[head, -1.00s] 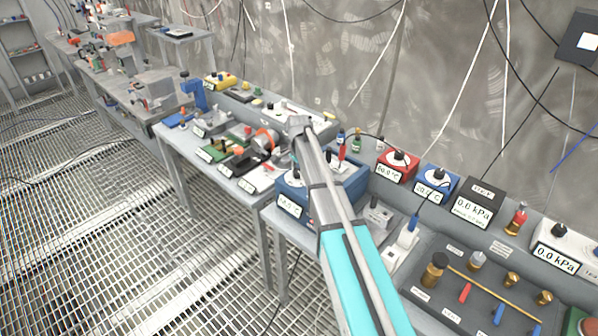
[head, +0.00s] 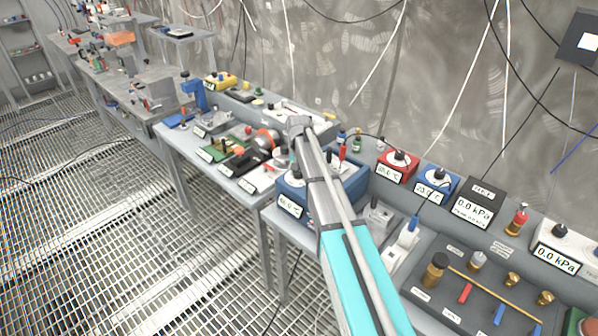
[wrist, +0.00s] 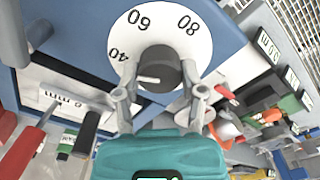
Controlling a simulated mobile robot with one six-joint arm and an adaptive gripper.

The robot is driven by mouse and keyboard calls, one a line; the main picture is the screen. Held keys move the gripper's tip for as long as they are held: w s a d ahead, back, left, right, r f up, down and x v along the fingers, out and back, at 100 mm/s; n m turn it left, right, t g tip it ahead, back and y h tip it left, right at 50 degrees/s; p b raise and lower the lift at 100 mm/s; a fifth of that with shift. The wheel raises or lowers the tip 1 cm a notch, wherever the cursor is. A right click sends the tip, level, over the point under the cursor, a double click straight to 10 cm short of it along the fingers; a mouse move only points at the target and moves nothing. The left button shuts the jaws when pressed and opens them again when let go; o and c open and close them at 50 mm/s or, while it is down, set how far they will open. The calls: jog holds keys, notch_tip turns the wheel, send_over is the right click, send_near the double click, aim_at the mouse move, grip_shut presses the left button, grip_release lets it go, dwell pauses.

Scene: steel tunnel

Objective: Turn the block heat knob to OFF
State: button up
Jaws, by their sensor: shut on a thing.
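The block heat knob (wrist: 160,68) is dark and round, on a white dial (wrist: 195,48) marked 40, 60 and 80 on a blue face. Its pale pointer line points left in the wrist view, just below the 40. No OFF mark is visible there; the fingers and wrist cover the dial's lower part. My gripper (wrist: 160,92) has a finger on each side of the knob, shut on it.
Red (head: 397,167) and blue (head: 434,182) boxes with dials stand to the right. A grey pressure box (head: 478,200) is beyond them. A green board (head: 222,148) and small parts lie on the bench to the left. Cables hang on the wall behind.

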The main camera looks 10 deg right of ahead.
jog(key=n, duration=1.3)
dwell(0.5)
jog(key=o, duration=1.1)
jog(key=shift+o, duration=0.2)
